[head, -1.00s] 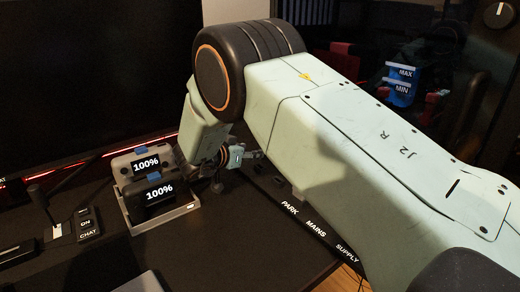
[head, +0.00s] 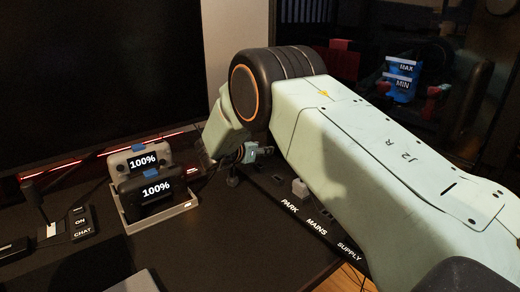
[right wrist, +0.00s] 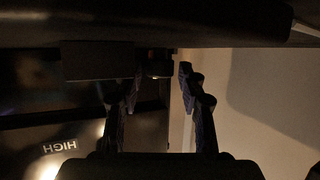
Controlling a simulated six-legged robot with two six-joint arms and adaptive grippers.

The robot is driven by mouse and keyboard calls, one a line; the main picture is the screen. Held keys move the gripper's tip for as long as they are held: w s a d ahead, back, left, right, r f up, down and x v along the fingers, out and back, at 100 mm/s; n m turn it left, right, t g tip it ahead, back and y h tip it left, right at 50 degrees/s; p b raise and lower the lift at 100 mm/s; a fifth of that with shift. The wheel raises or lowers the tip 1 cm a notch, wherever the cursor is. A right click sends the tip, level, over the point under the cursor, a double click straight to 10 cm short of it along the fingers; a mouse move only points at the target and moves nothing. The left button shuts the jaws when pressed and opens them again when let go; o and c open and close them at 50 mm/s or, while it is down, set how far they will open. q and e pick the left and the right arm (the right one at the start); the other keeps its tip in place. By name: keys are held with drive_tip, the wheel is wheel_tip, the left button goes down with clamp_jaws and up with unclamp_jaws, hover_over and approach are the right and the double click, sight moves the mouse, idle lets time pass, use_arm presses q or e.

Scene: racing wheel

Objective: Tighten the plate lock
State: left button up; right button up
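My right gripper (right wrist: 160,75) is open in the right wrist view, with its two dark fingers apart. A dark bar (right wrist: 200,30) crosses the top of that view, just beyond the fingertips. A dark block (right wrist: 97,60) hangs below it at left, and a small dim part (right wrist: 158,68) lies in line with the gap between the fingers. I cannot tell whether either is the plate lock. Nothing is visibly gripped. My left gripper is not in view.
Two handheld units reading 100% stand in a tray (head: 160,218). A large dark screen (head: 90,70) stands behind.

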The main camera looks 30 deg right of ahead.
clamp_jaws()
drive_tip(key=shift+w+r+m+g+h, duration=0.15)
drive_tip(key=shift+m+g+h, duration=0.15)
drive_tip(key=shift+m+g, duration=0.3)
drive_tip(key=shift+w+m+g, duration=0.1)
drive_tip(key=shift+m+g, duration=0.3)
drive_tip(key=shift+m+g+h+b, duration=0.3)
drive_tip(key=shift+m+g+b, duration=0.3)
drive_tip(key=shift+g+b, duration=0.15)
drive_tip(key=shift+o, duration=1.5)
unclamp_jaws()
